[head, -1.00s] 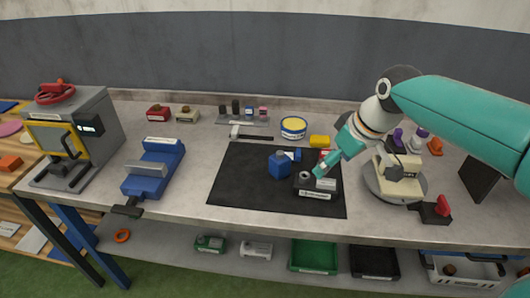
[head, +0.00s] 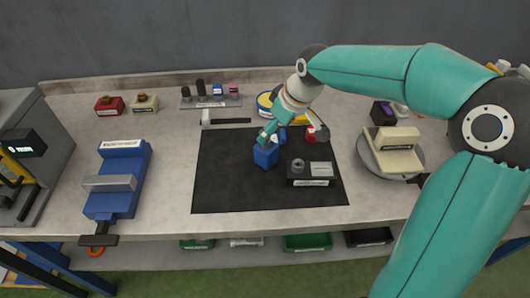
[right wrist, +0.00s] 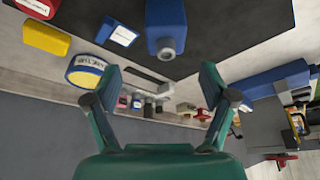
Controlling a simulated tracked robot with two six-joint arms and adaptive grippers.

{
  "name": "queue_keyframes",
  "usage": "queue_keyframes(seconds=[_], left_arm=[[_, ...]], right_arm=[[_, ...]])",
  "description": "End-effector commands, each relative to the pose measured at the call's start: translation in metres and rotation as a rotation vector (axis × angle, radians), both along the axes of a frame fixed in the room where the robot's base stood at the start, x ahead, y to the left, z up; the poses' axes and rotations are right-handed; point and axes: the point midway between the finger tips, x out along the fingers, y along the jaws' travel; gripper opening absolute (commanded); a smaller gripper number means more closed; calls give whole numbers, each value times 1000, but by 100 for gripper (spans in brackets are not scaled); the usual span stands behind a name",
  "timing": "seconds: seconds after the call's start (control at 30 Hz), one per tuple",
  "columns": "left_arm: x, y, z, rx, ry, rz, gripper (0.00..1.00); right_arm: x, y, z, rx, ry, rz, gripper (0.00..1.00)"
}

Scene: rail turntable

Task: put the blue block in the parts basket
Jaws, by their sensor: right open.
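A blue block (head: 265,156) with a grey knob stands on the black mat (head: 225,180); in the right wrist view the block (right wrist: 165,22) is just beyond the fingertips. A smaller blue piece with a white label (right wrist: 117,34) lies beside it. My right gripper (head: 266,138) is at the block's upper side; in the wrist view its fingers (right wrist: 160,78) are spread with nothing between them. I cannot tell if it touches the block. My left gripper is out of view. No container I can identify as the parts basket shows now.
A black labelled device (head: 310,173) stands right of the block. A hammer (head: 222,120) lies behind the mat. A blue vise (head: 118,180) is on the left, a turntable with a cream part (head: 393,140) on the right. A green bin (head: 308,241) sits on the lower shelf.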

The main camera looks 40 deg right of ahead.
Motion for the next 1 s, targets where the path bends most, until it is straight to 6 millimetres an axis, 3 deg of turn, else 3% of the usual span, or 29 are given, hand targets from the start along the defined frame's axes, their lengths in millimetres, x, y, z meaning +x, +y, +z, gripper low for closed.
queue_keyframes(seconds=[0.13,0.43,0.7,1.0], left_arm=[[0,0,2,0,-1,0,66],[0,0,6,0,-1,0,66],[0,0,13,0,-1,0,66],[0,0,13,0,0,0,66]], right_arm=[[8,2,-22,1,3,0,83],[15,6,-40,0,3,0,83],[27,14,-73,1,2,-3,83],[30,14,-79,1,-1,-4,83]])
